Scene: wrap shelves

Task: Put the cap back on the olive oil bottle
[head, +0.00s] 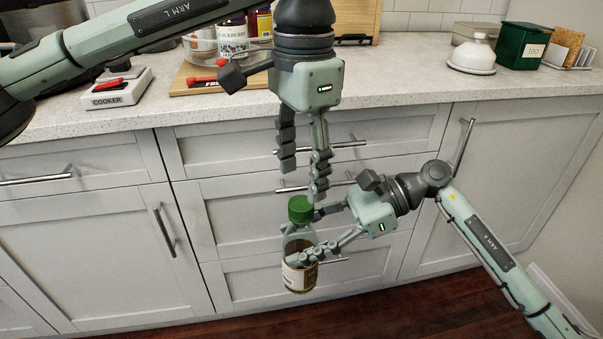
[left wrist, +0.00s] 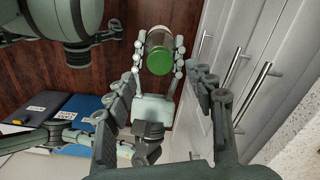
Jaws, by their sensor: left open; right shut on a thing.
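The olive oil bottle (head: 299,278) is clear with a pale label and hangs nearly upright in front of the drawers. My right gripper (head: 307,237) is shut on it from the right side. The green cap (head: 301,209) sits at the top of the bottle; how tightly it is seated cannot be told. My left gripper (head: 302,184) points down just above the cap, open and empty, its fingers apart. In the left wrist view the cap (left wrist: 156,65) is a green disc beyond the open fingers, with the bottle (left wrist: 159,37) behind it.
The drawers and cupboards (head: 110,220) with bar handles are close behind both grippers. Dark wooden floor (head: 400,305) lies below.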

